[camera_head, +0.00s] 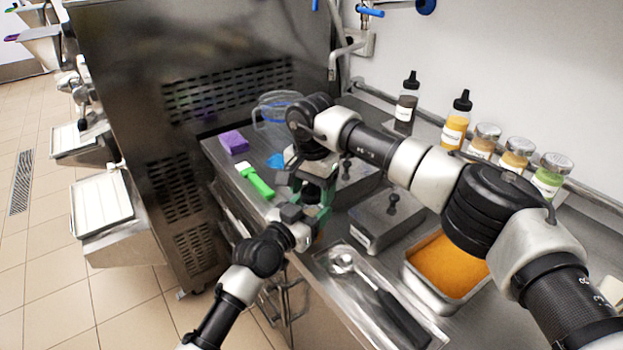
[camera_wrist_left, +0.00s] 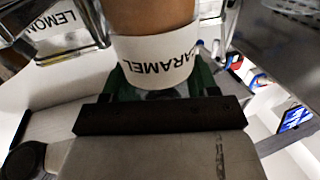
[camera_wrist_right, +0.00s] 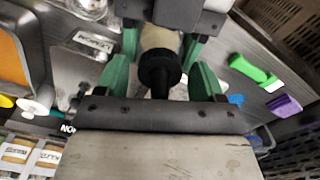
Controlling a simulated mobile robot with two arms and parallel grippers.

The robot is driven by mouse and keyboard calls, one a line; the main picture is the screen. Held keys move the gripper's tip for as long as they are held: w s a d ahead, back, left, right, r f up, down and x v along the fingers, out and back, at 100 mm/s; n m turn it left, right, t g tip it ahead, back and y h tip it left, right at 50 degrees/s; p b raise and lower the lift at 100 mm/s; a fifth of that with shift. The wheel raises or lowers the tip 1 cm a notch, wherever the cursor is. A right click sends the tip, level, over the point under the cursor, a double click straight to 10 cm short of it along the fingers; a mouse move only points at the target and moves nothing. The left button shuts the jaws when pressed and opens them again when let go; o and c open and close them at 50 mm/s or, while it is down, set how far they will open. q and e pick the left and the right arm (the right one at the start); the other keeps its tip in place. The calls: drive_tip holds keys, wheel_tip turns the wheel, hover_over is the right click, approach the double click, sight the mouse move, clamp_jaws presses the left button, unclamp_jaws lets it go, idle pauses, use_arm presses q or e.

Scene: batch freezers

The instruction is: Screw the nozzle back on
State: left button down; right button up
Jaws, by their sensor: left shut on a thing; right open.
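My left gripper (camera_head: 300,222) is shut on a squeeze bottle (camera_wrist_left: 158,58) with a white label reading CARAMEL. In the head view my right gripper (camera_head: 315,190) is directly above my left, and the two hide most of the bottle and nozzle.
On the steel counter are a green-handled tool (camera_head: 256,182), a purple sponge (camera_head: 233,142), a lidded steel container (camera_head: 385,222), a tray of orange contents (camera_head: 412,278) and a scoop (camera_head: 392,310). Sauce bottles (camera_head: 457,125) and jars (camera_head: 517,155) line the wall.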

drive_tip(key=shift+c, duration=0.2)
drive_tip(key=c, duration=0.9)
drive_tip(key=m, duration=0.5)
drive_tip(key=shift+c, duration=0.2)
drive_tip(key=m, duration=0.6)
drive_tip(key=shift+m, duration=0.4)
drive_tip(key=m, duration=0.8)
drive_tip(key=shift+m, duration=0.3)
drive_tip(key=m, duration=0.7)
drive_tip(key=o, duration=1.1)
drive_tip(key=shift+f, duration=0.1)
